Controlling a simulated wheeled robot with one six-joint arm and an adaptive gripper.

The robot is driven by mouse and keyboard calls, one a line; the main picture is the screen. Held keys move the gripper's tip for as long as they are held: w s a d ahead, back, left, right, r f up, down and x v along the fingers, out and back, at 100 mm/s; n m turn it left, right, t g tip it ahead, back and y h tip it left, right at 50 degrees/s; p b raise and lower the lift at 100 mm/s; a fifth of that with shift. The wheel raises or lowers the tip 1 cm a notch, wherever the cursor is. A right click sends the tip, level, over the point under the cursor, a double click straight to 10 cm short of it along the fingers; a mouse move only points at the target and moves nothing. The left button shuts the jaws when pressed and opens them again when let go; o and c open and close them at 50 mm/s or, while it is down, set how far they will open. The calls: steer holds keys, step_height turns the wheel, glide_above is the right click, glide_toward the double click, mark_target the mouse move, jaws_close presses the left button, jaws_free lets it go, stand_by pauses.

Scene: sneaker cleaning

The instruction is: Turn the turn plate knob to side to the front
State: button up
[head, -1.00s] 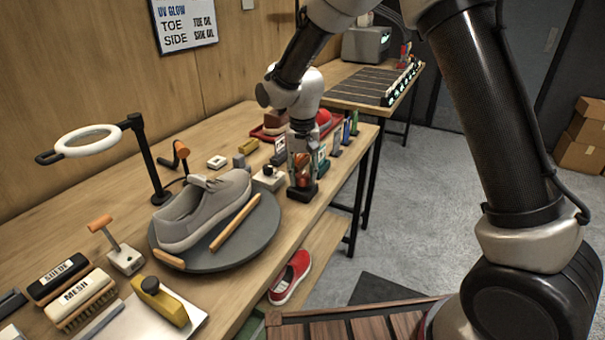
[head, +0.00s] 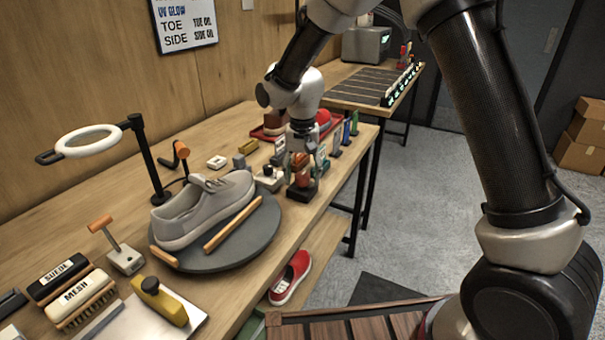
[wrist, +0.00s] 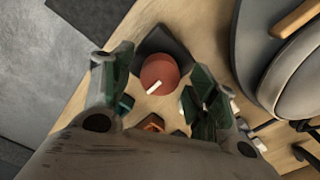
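A round orange-red knob (head: 301,178) stands on a black base at the table's front edge, right of the turn plate. The wrist view shows the knob (wrist: 160,72) from above, with a white pointer line slanting across it. My gripper (head: 303,160) is above the knob. In the wrist view its two fingers (wrist: 157,88) are spread, with a gap on each side of the knob, and hold nothing. The dark grey turn plate (head: 235,240) carries a grey sneaker (head: 200,207) and orange sticks. The plate's edge also shows at right in the wrist view (wrist: 245,60).
A ring lamp (head: 88,141) stands behind the plate. Suede and mesh brushes (head: 78,300) and a yellow-handled tool (head: 160,302) lie at lower left. Small coloured bottles (head: 345,130) stand close beyond my gripper. A red shoe (head: 290,277) is on the lower shelf.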

mark_target(303, 175)
step_height(303, 175, up, 12)
stand_by(0.6)
steer(key=s+d+r+t, duration=0.2)
steer(key=s+d+r, duration=0.2)
steer(key=s+d, duration=1)
steer(key=s+d+r+n+t, duration=0.1)
steer(key=s+d+r, duration=0.3)
steer(key=s+d, duration=0.9)
steer(key=d+t, duration=0.1)
steer(key=d, duration=0.1)
steer(key=shift+s+d+r, duration=0.35)
steer(key=shift+d, duration=0.05)
